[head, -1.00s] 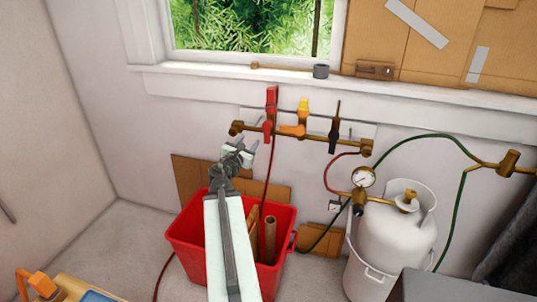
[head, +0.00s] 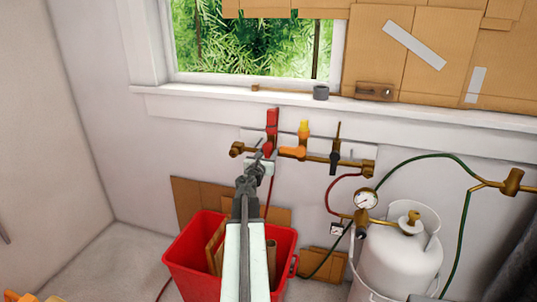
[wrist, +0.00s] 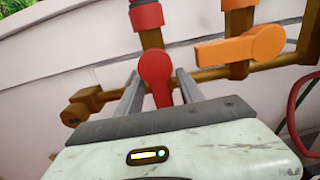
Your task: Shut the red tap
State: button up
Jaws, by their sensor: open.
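The red tap (head: 271,122) is on the brass pipe on the wall below the window. In the wrist view its red lever (wrist: 155,72) points down, in line with its upright outlet, which has a red collar (wrist: 147,17). My gripper (head: 262,160) is at the tap's lower part and partly hides the lever in the head view. In the wrist view my gripper (wrist: 159,85) is open, one finger on each side of the red lever. I cannot tell whether either finger touches it.
The orange tap (wrist: 240,45) is close to the right, its lever lying sideways. A black-handled tap (head: 335,160) is further right. A red bin (head: 190,265) with cardboard stands below, and a white gas cylinder (head: 400,255) with a gauge (head: 367,200) stands right.

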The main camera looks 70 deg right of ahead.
grip_shut()
dwell(1.3)
